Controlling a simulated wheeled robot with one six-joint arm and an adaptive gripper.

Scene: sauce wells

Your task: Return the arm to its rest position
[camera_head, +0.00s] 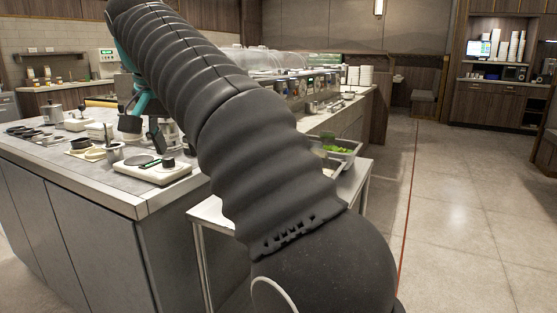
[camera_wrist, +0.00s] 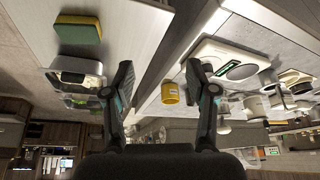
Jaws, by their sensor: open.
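My arm, in a dark ribbed sleeve, rises across the middle of the head view and leans to the upper left. My gripper (camera_head: 145,125) is partly hidden behind it, over the near right part of the counter. In the wrist view my gripper (camera_wrist: 160,82) has its two dark fingers spread wide apart, with nothing held between them. A yellow cup (camera_wrist: 170,94) shows in the gap between the fingers, beyond them and not gripped.
The grey counter (camera_head: 120,190) carries a white scale (camera_head: 155,171) and several pots and dishes. A white side table (camera_head: 213,211) stands beside it, with a bin of greens (camera_head: 342,149). A green-yellow sponge (camera_wrist: 78,32) shows in the wrist view. Open floor (camera_head: 465,210) lies right.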

